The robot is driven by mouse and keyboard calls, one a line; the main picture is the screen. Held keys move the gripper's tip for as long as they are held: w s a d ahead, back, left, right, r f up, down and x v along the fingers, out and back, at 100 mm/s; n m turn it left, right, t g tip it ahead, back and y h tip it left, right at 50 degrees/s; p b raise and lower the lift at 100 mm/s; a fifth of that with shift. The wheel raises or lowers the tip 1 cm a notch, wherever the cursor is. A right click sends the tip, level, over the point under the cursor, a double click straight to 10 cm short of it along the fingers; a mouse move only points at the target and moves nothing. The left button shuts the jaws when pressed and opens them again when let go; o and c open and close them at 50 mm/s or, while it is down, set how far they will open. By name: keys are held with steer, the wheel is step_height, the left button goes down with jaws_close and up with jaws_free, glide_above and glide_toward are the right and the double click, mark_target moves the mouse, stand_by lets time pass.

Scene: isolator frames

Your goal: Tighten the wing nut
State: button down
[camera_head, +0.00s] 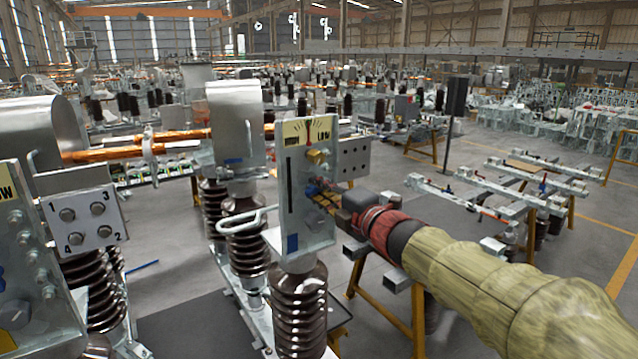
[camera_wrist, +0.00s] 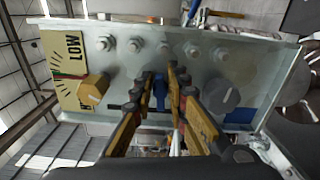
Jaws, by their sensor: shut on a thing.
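The blue wing nut (camera_wrist: 160,96) is on the grey metal plate (camera_wrist: 130,62), between my gripper's two fingers. My gripper (camera_wrist: 161,78) is shut on it, one finger on each side, and the fingers partly cover it. In the head view, my gripper (camera_head: 315,192) reaches from the right to the face of the upright plate (camera_head: 300,215). A bit of blue shows at its fingertips there, but the nut's shape is hard to make out.
A yellow knob (camera_wrist: 93,89) on a LOW label and a dark grey round knob (camera_wrist: 222,94) flank the fingers. A row of bolts (camera_wrist: 164,49) runs along the plate. Brown ribbed insulators (camera_head: 298,310) stand below it. A metal loop handle (camera_head: 245,220) is to its left.

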steer(key=m+p, duration=0.2)
steer(key=m, duration=0.2)
steer(key=shift+f+m, duration=0.15)
steer(key=shift+m, duration=0.25)
steer(key=m+p, duration=0.1)
steer(key=m, duration=0.1)
steer(key=m+p, duration=0.2)
steer(key=shift+a+f+m, duration=0.1)
steer(key=shift+f+m, duration=0.1)
steer(key=shift+m, duration=0.1)
steer(key=m+p, duration=0.1)
steer(key=m, duration=0.1)
steer(key=m+p, duration=0.1)
steer(key=m, duration=0.1)
steer(key=shift+s+a+f, duration=0.15)
steer(key=shift+f, duration=0.05)
steer(key=shift+s+a+f+m+p, duration=0.1)
steer(key=shift+m+p, duration=0.55)
steer(key=shift+m, duration=0.45)
steer(key=shift+f+m+p, duration=0.1)
steer(key=shift+m+p, duration=0.55)
steer(key=shift+m, duration=0.45)
steer(key=c, duration=2.1)
jaws_free()
steer(key=shift+o, duration=0.9)
steer(key=shift+r, duration=0.1)
